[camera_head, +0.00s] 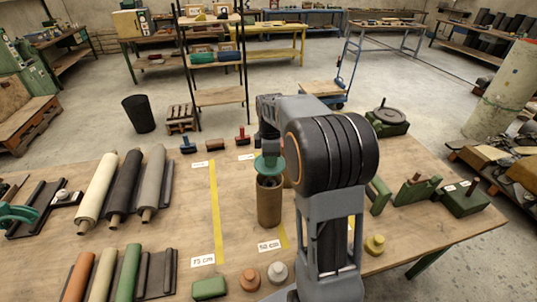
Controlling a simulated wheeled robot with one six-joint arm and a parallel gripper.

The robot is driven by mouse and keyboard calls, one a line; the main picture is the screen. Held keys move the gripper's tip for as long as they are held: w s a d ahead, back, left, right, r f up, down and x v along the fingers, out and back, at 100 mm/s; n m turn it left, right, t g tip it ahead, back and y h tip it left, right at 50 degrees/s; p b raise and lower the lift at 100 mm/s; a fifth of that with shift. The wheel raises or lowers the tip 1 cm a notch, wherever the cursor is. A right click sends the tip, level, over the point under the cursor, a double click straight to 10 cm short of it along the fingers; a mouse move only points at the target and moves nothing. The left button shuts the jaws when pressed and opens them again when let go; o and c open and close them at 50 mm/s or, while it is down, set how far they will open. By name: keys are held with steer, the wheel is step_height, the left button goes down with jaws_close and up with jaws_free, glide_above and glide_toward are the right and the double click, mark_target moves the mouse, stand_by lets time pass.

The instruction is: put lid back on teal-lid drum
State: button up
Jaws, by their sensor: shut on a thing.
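The drum (269,206) is a brown upright cylinder on the wooden table, just left of my arm. The teal lid (267,163) is a round disc held above the drum's open top and slightly tilted. My gripper (270,150) is over the drum and shut on the lid from above. The dark rim of the drum shows just below the lid. My arm hides part of the area behind and right of the drum, and I cannot tell whether the lid touches the rim.
Cream, black and grey rolls (124,186) lie at the left of the table. Small knobbed pieces (249,279) stand at the front. Green blocks (415,189) stand at the right. Yellow strips (214,215) mark the table, with bare wood left of the drum.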

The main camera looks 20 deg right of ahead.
steer(key=shift+a+f+b, duration=0.1)
steer(key=shift+f+b, duration=1.95)
steer(key=shift+f, duration=0.9)
steer(key=shift+f, duration=0.15)
stand_by(0.3)
steer(key=o, duration=1)
steer(key=shift+o, duration=0.5)
steer(key=o, duration=0.4)
steer(key=shift+r+p, duration=2.8)
steer(key=shift+r, duration=0.75)
